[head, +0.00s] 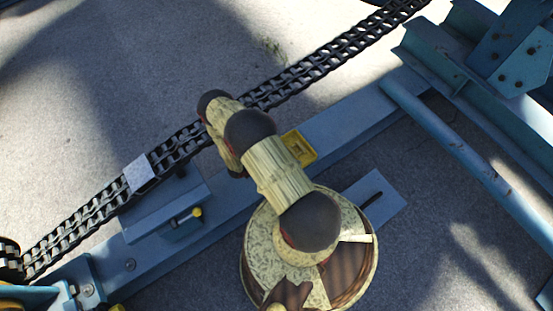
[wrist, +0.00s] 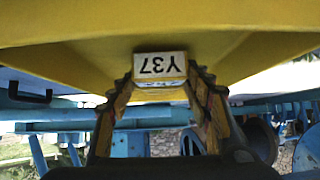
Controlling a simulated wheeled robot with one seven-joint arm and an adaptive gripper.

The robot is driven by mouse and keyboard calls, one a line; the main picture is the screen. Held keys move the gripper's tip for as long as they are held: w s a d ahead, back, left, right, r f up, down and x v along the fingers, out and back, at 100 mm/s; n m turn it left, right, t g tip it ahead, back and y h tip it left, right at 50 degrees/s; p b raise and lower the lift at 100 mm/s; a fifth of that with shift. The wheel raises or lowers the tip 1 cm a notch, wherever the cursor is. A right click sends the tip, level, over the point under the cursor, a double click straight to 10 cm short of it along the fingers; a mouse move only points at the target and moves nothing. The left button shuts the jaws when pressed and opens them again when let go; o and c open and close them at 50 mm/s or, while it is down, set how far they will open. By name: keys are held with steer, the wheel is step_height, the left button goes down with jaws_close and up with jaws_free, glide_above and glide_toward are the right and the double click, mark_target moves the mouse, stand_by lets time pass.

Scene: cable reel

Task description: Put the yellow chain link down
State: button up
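The yellow chain link (head: 301,148) shows in the head view as a small yellow piece with a dark opening, partly covered by my arm, over the long blue beam. In the wrist view the yellow link (wrist: 75,55) fills the top of the picture, very close. The fingers are hidden behind my arm in the head view. Whether the link touches the beam cannot be told.
A dark roller chain (head: 335,53) runs diagonally across, with a grey block (head: 139,172) on it. A blue beam (head: 340,133) lies alongside. A small yellow-tipped pin (head: 196,212) stands beside the blue bracket. Blue steel framing (head: 470,150) fills the right. Concrete at upper left is clear.

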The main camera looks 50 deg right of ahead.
steer(key=o, duration=0.4)
steer(key=shift+c, duration=0.2)
steer(key=shift+r, duration=0.1)
steer(key=shift+w+a+r, duration=0.1)
steer(key=shift+a+r, duration=0.05)
steer(key=shift+r, duration=0.1)
steer(key=p+v, duration=0.4)
steer(key=v, duration=0.7)
steer(key=shift+a+p, duration=0.25)
steer(key=shift+p, duration=0.05)
steer(key=shift+r, duration=0.1)
